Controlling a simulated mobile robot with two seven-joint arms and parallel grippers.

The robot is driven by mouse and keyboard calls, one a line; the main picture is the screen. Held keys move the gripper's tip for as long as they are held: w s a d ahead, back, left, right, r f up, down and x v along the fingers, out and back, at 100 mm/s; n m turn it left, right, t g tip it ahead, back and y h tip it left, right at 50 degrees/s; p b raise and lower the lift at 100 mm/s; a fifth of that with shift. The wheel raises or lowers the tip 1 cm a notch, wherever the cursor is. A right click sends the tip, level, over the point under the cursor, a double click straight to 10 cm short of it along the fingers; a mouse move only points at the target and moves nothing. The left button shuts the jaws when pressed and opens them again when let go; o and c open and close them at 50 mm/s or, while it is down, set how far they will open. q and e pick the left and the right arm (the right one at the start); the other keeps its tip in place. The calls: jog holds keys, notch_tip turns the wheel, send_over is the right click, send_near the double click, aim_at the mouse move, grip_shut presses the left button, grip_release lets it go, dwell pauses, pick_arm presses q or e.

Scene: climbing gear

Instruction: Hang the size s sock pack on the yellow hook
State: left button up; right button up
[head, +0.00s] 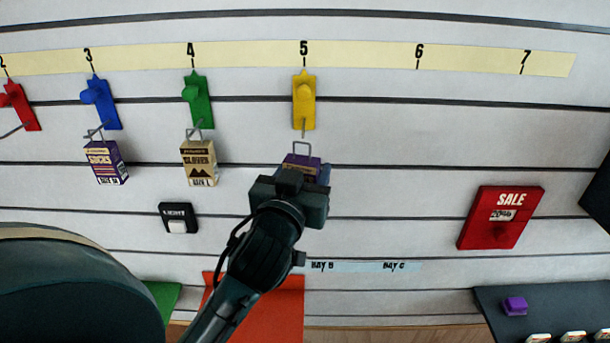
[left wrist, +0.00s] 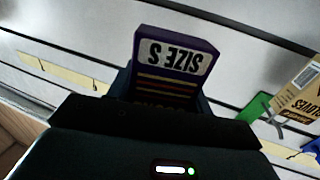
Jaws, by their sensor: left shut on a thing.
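The size s sock pack (head: 302,165) is a purple box with a wire hanging loop on top. My left gripper (head: 306,186) is shut on it and holds it in front of the wall, below the yellow hook (head: 304,98). The pack's loop is just under the hook's metal prong and looks apart from it. In the left wrist view the pack (left wrist: 175,62) shows an upside-down "SIZE S" label, and its lower part is hidden by the gripper (left wrist: 165,100). My right gripper is not in view.
A sock pack (head: 106,162) hangs on the blue hook (head: 98,102) and a glove pack (head: 199,163) on the green hook (head: 196,100). A red hook (head: 20,106) is farther left. A red sale box (head: 500,217) is at right. Wall right of the yellow hook is clear.

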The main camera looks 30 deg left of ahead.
pick_arm(q)
jog(key=shift+w+a+f, duration=0.1)
jog(key=shift+w+a, duration=0.5)
jog(key=shift+w, duration=0.35)
jog(key=shift+w+a+f, duration=0.1)
jog(key=shift+w+a, duration=0.45)
jog(key=shift+w, duration=0.35)
jog(key=shift+w+a+f, duration=0.1)
jog(key=shift+w+a, duration=0.5)
jog(key=shift+w, duration=0.35)
jog(key=shift+w+a+f+b, duration=0.35)
jog(key=shift+w+f+b, duration=0.05)
jog(key=shift+w, duration=0.2)
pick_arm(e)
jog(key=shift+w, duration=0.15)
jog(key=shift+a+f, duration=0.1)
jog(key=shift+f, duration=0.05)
pick_arm(q)
jog(key=o, duration=1.1)
